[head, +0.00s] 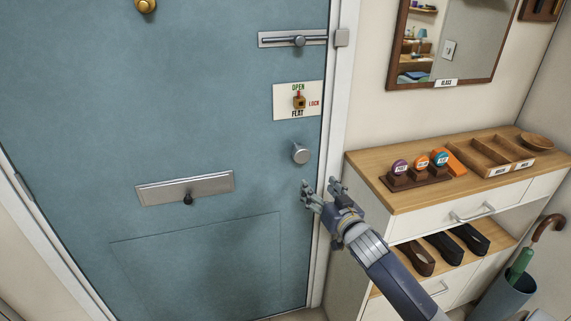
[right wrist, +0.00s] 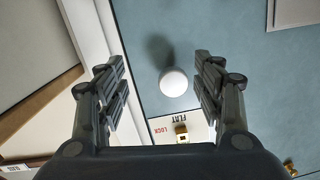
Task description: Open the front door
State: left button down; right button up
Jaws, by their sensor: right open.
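The blue front door (head: 130,110) looks shut in its white frame. A round silver knob (head: 300,153) sits near its right edge; it shows pale in the right wrist view (right wrist: 173,82). My right gripper (head: 321,188) is open and empty, just below and right of the knob in the head view. My left gripper is out of view.
A letter slot (head: 186,188) is lower on the door. A shoe cabinet (head: 375,190) stands close on the right, with trays and dials on top and shoes (head: 442,247) inside. An umbrella stand (head: 508,293) is at the lower right.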

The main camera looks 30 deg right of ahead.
jog(key=t, duration=0.1)
send_near(303, 158)
jog(key=w, duration=0.3)
jog(key=w+d, duration=0.1)
jog(key=w, duration=0.3)
jog(key=w+d+p, duration=0.1)
jog(key=w, duration=0.3)
